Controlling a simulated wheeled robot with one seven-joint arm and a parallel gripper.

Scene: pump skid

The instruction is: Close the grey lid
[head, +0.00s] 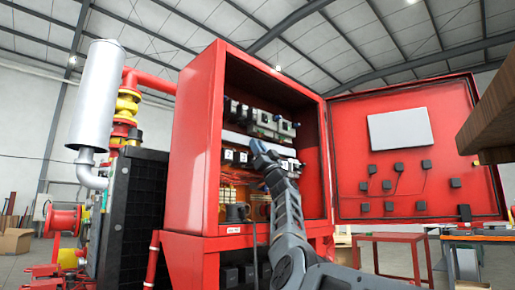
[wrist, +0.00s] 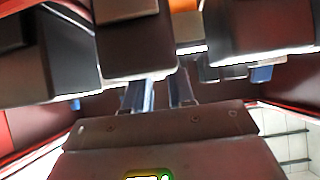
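The open red cabinet (head: 200,150) stands at the centre of the head view. Inside it are a row of grey modules (head: 265,122) and a pale strip (head: 235,139) below them. I cannot tell for sure which part is the grey lid. My gripper (head: 262,152) reaches into the cabinet at the pale strip, in front of the lower row of devices. In the wrist view, two bluish fingers (wrist: 162,94) show close together behind a dark block (wrist: 138,45). Their tips are hidden, so their opening and any contact are unclear.
The red cabinet door (head: 350,160) stands wide open to the right, with a light grey plate (head: 400,129) and several small dark boxes on it. A brown tabletop edge (head: 490,115) juts in at far right. A black radiator-like unit (head: 133,205) stands left of the cabinet.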

